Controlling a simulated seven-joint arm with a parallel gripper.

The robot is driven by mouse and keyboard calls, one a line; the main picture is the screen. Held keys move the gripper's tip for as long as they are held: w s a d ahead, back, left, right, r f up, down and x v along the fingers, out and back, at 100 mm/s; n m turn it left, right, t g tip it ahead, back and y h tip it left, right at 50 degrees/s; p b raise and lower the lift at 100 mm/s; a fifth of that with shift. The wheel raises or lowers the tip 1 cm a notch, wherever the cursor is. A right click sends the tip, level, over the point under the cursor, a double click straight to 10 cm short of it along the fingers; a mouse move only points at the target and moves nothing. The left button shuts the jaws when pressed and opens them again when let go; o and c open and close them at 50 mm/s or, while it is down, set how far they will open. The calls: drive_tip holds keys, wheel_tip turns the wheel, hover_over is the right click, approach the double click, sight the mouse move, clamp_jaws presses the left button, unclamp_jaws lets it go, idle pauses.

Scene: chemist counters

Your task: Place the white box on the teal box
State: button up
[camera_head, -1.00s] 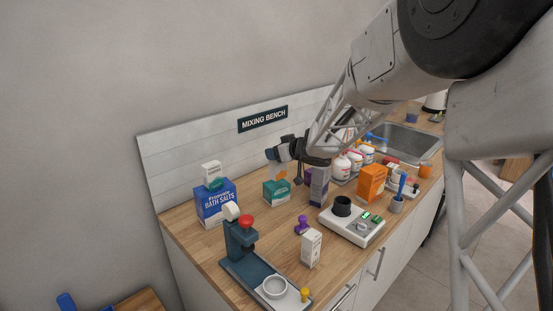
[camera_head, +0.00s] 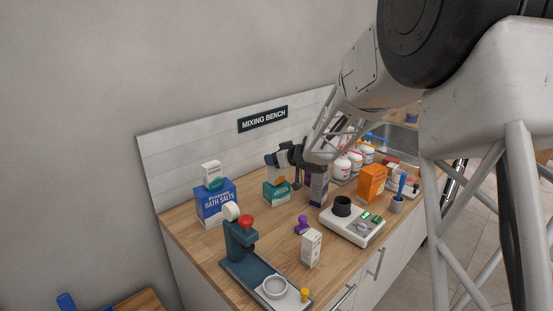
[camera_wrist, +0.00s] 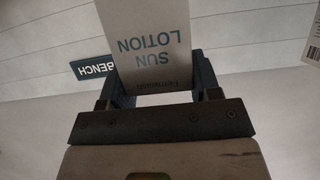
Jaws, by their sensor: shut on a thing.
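My gripper (camera_head: 283,161) is shut on a white box (camera_wrist: 152,45) with teal "SUN LOTION" lettering, upside down in the wrist view. In the head view my gripper hides most of this box; an orange patch shows under the fingers. The teal box (camera_head: 271,197), with a white label, stands on the wooden counter directly below my gripper. The orange patch is at or just above the teal box's top; I cannot tell whether they touch.
A blue bath salts box (camera_head: 215,205) with a small white-and-teal box (camera_head: 211,170) on top stands left. A purple-grey box (camera_head: 318,190) stands close right. In front are a purple stamp (camera_head: 302,226), a white carton (camera_head: 312,248), a scale (camera_head: 357,228) and a dark teal press (camera_head: 240,247).

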drive_tip(key=shift+f, duration=0.35)
drive_tip(key=o, duration=1)
drive_tip(key=shift+c, duration=0.2)
drive_tip(key=shift+r, duration=0.15)
drive_tip(key=shift+s+d+r, duration=0.25)
drive_tip(key=shift+d, duration=0.05)
drive_tip(key=v, duration=1.1)
drive_tip(key=shift+s+d+f, duration=0.1)
drive_tip(key=shift+f, duration=0.05)
